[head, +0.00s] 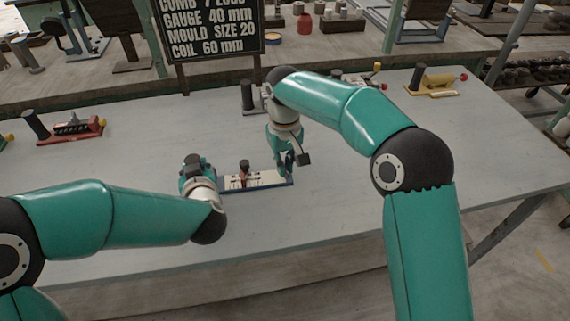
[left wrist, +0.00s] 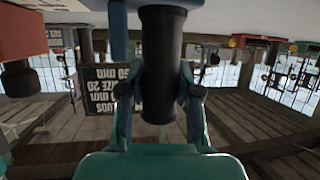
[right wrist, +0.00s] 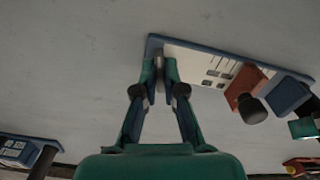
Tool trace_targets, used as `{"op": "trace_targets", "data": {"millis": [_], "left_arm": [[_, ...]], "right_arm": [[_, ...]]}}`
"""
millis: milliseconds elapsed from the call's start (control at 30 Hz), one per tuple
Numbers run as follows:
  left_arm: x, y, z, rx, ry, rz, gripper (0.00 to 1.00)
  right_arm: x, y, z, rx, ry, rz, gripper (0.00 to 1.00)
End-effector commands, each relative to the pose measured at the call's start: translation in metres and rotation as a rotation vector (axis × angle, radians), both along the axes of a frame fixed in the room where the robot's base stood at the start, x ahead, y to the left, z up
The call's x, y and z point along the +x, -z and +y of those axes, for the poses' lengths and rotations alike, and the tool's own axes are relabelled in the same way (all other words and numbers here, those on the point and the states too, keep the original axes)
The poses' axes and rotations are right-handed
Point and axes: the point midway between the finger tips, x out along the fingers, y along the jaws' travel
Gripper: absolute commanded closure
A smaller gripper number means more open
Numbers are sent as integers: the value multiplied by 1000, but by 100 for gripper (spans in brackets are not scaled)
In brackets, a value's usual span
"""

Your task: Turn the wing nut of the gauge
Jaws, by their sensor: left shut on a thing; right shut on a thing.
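The gauge (head: 262,181) lies on the grey table, with a blue base and a cream plate. In the right wrist view its cream plate (right wrist: 200,62) carries dark marks. A red slider (right wrist: 248,82) with a black knob stands on it, near a blue end block (right wrist: 290,96). My left gripper (head: 194,168) is shut on the gauge's black upright handle, seen between its fingers in the left wrist view (left wrist: 162,75). My right gripper (head: 285,162) is shut at the gauge's right end on a small greyish part (right wrist: 159,84), mostly hidden by the fingers; its wings cannot be made out.
A black sign (head: 210,30) behind the table reads GAUGE 40 mm. A red tool (head: 75,130) sits at the table's left and a yellow one (head: 432,80) at its back right. A dark post (head: 247,96) stands behind my right gripper.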

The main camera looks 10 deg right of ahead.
Motion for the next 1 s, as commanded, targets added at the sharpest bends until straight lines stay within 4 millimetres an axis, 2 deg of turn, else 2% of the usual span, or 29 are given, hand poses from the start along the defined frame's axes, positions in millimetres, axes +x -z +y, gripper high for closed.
{"op": "trace_targets", "data": {"millis": [367,1000], "left_arm": [[-1,4,0,0,1,10,100],[-1,4,0,1,2,10,100]], "right_arm": [[1,0,0,-1,-166,-1,100],[1,-1,-1,-4,-753,-2,100]]}}
